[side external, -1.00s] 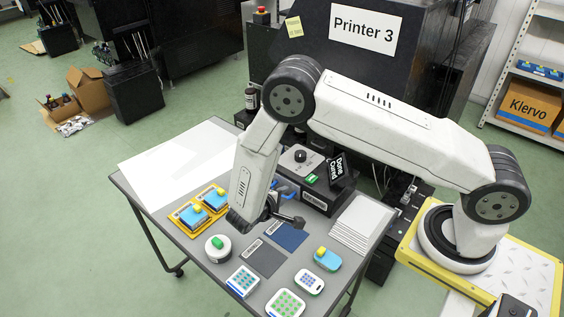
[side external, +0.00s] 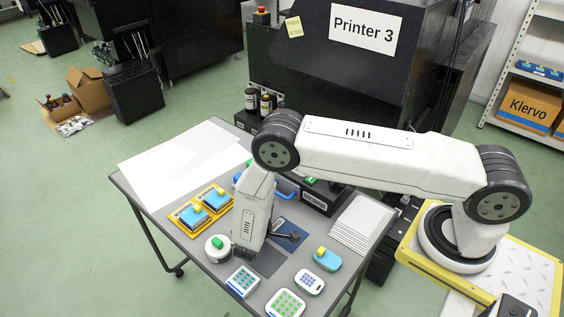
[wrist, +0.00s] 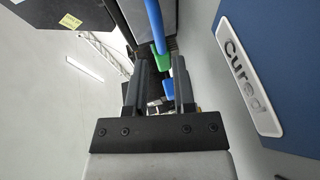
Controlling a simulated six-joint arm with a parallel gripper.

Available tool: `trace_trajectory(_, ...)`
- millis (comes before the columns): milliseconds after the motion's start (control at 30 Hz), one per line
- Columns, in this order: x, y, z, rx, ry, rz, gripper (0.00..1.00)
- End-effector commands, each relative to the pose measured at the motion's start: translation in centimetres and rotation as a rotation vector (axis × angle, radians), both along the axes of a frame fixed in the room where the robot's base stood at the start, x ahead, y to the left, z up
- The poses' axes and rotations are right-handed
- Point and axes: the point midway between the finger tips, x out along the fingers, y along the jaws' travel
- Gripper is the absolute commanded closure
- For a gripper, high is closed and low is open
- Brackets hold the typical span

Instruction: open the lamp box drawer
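The lamp box is a dark box at the back of the table, largely hidden behind my arm in the side view. Its front (side external: 318,201) carries a pale label, and a blue handle (side external: 287,187) shows to the left of it. In the wrist view a blue bar (wrist: 154,20), apparently the handle, and a green part (wrist: 162,58) show ahead of my fingers. My gripper (side external: 300,236) is low over the blue mat (side external: 283,228), in front of the box. In the wrist view my gripper (wrist: 159,72) has its fingers apart, with no clear hold on anything.
A blue mat with a "Cured" label (wrist: 250,88) lies close beside my gripper. A white round pot with a green top (side external: 217,246), a yellow tray (side external: 181,223) and several small cases surround the work area. White sheets (side external: 361,222) lie at right.

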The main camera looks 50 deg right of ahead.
Motion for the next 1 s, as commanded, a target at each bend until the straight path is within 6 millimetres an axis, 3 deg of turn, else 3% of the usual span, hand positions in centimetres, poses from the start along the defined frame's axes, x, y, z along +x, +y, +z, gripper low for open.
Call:
trace_trajectory(400, 1.8, -4.5, -1.0, 0.001, 0.0, -0.004, 0.68)
trace_trajectory(900, 2.3, -5.6, -1.3, 0.001, 0.001, -0.001, 0.68)
trace_trajectory(1000, 2.3, -5.6, -1.3, 0.001, 0.001, -0.001, 1.0)
